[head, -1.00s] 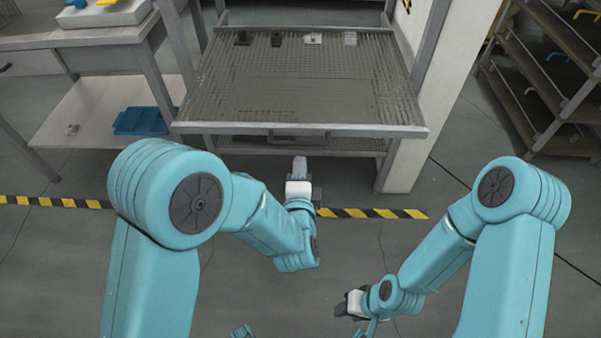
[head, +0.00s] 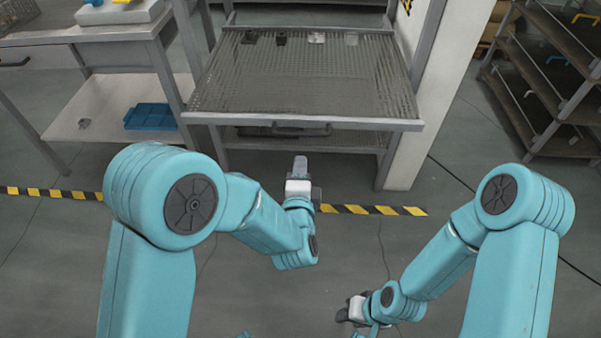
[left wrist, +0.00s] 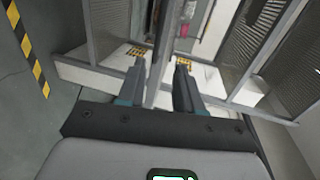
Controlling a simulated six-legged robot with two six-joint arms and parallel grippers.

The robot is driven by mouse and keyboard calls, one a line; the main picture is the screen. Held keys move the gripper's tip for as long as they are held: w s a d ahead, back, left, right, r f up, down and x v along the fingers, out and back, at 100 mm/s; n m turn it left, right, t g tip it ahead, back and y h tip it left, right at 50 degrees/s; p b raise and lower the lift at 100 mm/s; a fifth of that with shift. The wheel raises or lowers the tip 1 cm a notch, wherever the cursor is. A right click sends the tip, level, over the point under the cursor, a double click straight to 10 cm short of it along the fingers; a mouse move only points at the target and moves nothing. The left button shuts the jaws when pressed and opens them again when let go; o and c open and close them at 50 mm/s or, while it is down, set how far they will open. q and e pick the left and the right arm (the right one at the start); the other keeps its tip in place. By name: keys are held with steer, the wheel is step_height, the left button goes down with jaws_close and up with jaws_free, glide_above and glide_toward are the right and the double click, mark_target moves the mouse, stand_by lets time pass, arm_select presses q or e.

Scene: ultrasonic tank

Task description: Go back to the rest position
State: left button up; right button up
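My left gripper (head: 300,166) points forward in the head view, just in front of the mesh-topped rack (head: 300,124) and low over the floor. The left wrist view shows its two fingers (left wrist: 160,80) spread apart with nothing between them. My right gripper (head: 345,314) is folded low at the bottom of the head view, partly hidden by its own arm. Its fingers are too small and covered to tell if they are open.
Several small black and pale parts (head: 317,38) stand at the back of the rack's mesh top. A workbench with a blue tray (head: 150,116) on its lower shelf is at left. Dark shelving (head: 560,75) stands at right. Striped tape (head: 372,210) crosses the open floor.

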arm_select(q)
steer(key=shift+w+f, duration=0.1)
steer(key=shift+w, duration=0.05)
steer(key=s+a+f+n+g+y, duration=0.2)
steer(key=a+f+n+g+y, duration=0.15)
steer(key=a+f, duration=0.95)
steer(key=s+a+f+n+g+h, duration=0.35)
steer(key=s+f+n+g, duration=0.35)
steer(key=s+f, duration=0.45)
steer(key=s+d+n+g+h, duration=0.3)
steer(key=s+d+n+g, duration=0.25)
steer(key=s+n, duration=0.5)
step_height(320, 180, up, 16)
steer(key=s+p, duration=0.2)
steer(key=p, duration=1.3)
steer(key=shift+m+t+p, duration=0.3)
steer(key=shift+t, duration=0.1)
